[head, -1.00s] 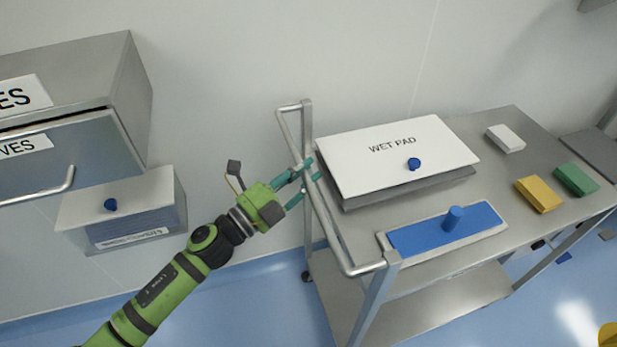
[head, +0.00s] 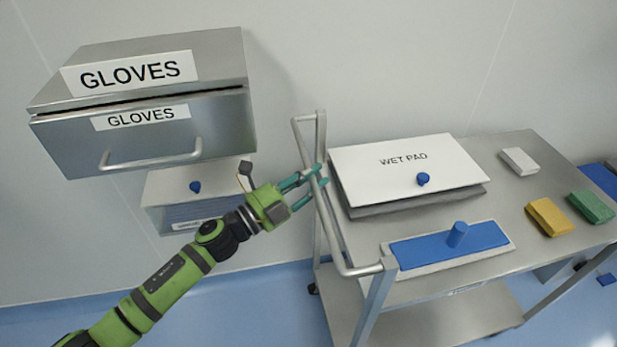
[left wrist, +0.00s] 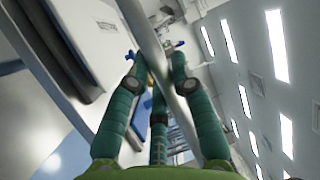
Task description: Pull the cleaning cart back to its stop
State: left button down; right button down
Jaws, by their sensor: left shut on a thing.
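The cleaning cart (head: 440,290) is a steel two-shelf trolley on the right in the head view. Its push handle (head: 340,243) is a tube bar at the cart's left end. My left gripper (head: 314,178) is shut on this handle bar, near its middle. In the left wrist view the bar (left wrist: 150,40) runs between the teal fingers (left wrist: 155,75). The cart's stop cannot be made out. My right gripper is not in view.
On the cart are a WET PAD box (head: 400,170), a blue pad tray (head: 425,250), and white, yellow (head: 548,217) and green blocks (head: 590,207). A GLOVES drawer cabinet (head: 150,115) and a lidded box (head: 190,205) are on the wall side, left. Blue floor shows below.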

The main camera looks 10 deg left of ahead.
pick_arm(q)
jog(key=shift+a, duration=0.1)
jog(key=c, duration=1)
grip_release()
jog(key=shift+c, duration=0.2)
jog(key=shift+s+a, duration=0.1)
jog(key=shift+a, duration=0.05)
jog(key=v, duration=1.2)
jog(key=shift+f, duration=0.1)
